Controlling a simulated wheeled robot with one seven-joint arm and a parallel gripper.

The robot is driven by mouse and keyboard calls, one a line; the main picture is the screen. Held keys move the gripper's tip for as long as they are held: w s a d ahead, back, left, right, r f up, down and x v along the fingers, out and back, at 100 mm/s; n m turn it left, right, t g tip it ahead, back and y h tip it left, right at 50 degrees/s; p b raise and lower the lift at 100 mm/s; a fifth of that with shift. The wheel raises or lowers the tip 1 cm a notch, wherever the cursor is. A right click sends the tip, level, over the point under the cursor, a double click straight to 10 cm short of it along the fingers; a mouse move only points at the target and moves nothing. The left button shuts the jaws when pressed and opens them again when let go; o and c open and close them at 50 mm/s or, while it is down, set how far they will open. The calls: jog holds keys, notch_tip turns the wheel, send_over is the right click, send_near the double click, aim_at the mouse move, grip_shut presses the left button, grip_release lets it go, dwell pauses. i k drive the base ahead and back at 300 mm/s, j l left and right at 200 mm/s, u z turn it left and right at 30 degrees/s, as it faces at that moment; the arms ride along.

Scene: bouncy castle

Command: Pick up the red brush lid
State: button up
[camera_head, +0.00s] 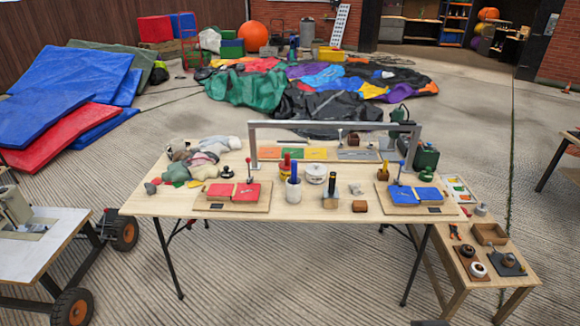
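A small red knob on a thin rod (248,162) stands at the back of a wooden board with red pieces, on the left half of the table. The red pieces (234,192) lie flat on the left board. My gripper is not in view; only a dark bit shows at the bottom edge, too little to identify.
The wooden table (160,205) also holds a right board with blue pieces (411,195), a grey metal frame (330,125) across the back, and a soft heap (195,160) at left. A side bench (500,282) stands at right, a wheeled cart (45,250) at left. Floor in front is clear.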

aim_at(285, 165)
jog(key=i+j, duration=0.45)
jog(key=i, duration=0.15)
jog(key=i+j, duration=0.5)
jog(key=i+j+u, duration=0.1)
jog(key=i+j, duration=0.35)
jog(key=i, duration=0.2)
jog(key=i+j, duration=0.45)
jog(key=i, duration=0.15)
